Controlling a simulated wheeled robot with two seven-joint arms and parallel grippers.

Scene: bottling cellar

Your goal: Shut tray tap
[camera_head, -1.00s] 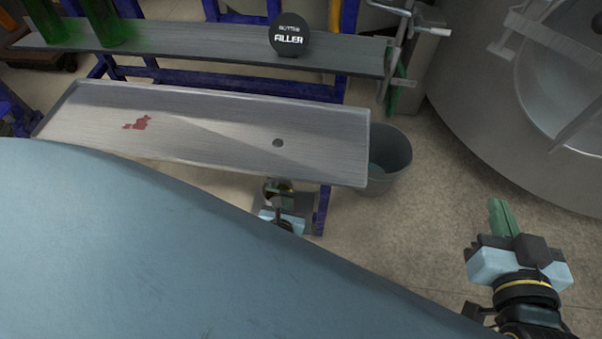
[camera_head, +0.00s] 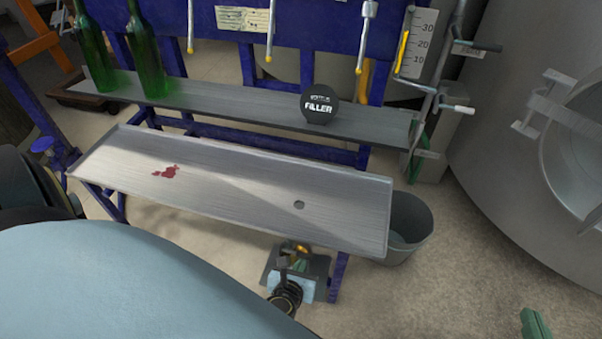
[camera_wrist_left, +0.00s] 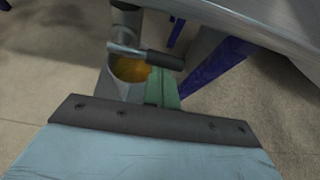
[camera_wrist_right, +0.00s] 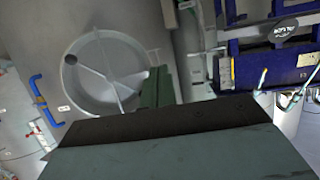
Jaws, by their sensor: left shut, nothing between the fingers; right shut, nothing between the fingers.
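The steel drip tray (camera_head: 235,190) slopes across the middle of the head view, with a dark red stain and a drain hole. In the left wrist view the tray tap (camera_wrist_left: 145,54) hangs below the tray's edge, with a dark lever lying crosswise to the right. My left gripper (camera_head: 300,265) is under the tray's front edge. In the left wrist view its green fingers (camera_wrist_left: 165,88) are shut and empty, close to the lever; I cannot tell if they touch it. My right gripper (camera_head: 535,324) is shut and empty at the bottom right, away from the tray.
Below the tap, a container (camera_wrist_left: 120,85) holds amber liquid (camera_wrist_left: 131,69). A grey bucket (camera_head: 408,228) stands at the tray's right end. Green bottles (camera_head: 147,55) and a round filler sign (camera_head: 320,104) stand on the shelf behind. The floor right of the bucket is clear.

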